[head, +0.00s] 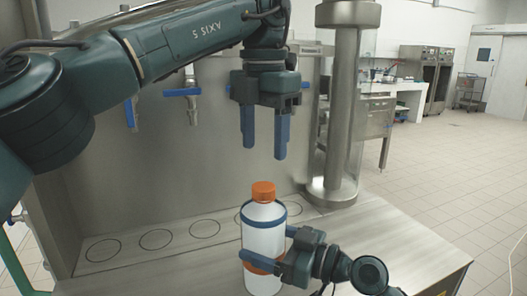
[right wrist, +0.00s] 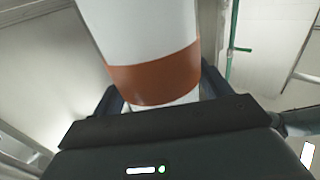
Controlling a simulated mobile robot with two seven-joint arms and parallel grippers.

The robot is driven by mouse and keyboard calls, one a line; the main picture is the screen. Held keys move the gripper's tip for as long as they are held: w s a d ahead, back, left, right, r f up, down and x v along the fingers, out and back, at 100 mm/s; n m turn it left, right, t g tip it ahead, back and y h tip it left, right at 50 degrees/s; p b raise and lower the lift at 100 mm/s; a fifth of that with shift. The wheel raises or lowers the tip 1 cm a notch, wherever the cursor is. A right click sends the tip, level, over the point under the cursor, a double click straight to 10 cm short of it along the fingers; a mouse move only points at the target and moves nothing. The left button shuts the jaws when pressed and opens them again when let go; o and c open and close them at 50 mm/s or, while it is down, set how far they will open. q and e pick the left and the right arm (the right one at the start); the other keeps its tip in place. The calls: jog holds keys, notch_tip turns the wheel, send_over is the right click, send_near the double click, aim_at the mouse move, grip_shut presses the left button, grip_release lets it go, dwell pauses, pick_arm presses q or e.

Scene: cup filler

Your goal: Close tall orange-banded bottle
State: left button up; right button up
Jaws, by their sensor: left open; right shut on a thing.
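The tall white bottle (head: 262,238) stands upright in the head view, over the front of the steel counter. It has a blue band near its shoulder and an orange band (right wrist: 155,77) low on its body. An orange cap (head: 263,191) sits on top of its neck; I cannot tell whether it is tight. My right gripper (head: 267,245) is shut on the bottle's body from the right, at the orange band. My left gripper (head: 265,150) is open and empty, pointing down above the cap, with a clear gap between them. The bottle's base is not clearly seen.
The filler's back panel has several blue-handled taps (head: 183,92) above a row of ringed spots (head: 156,239) on the counter (head: 180,272). A clear cylinder with a steel column (head: 341,110) stands right of my left gripper. The counter's right part is clear.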

aim_at(263, 186)
dwell(0.3)
pick_arm(q)
jog(key=shift+f, duration=3.95)
jog(key=shift+c, duration=0.2)
jog(key=c, duration=1)
jog(key=o, duration=1.2)
jog(key=shift+c, duration=0.2)
jog(key=shift+r, duration=0.1)
notch_tip(263, 186, up, 12)
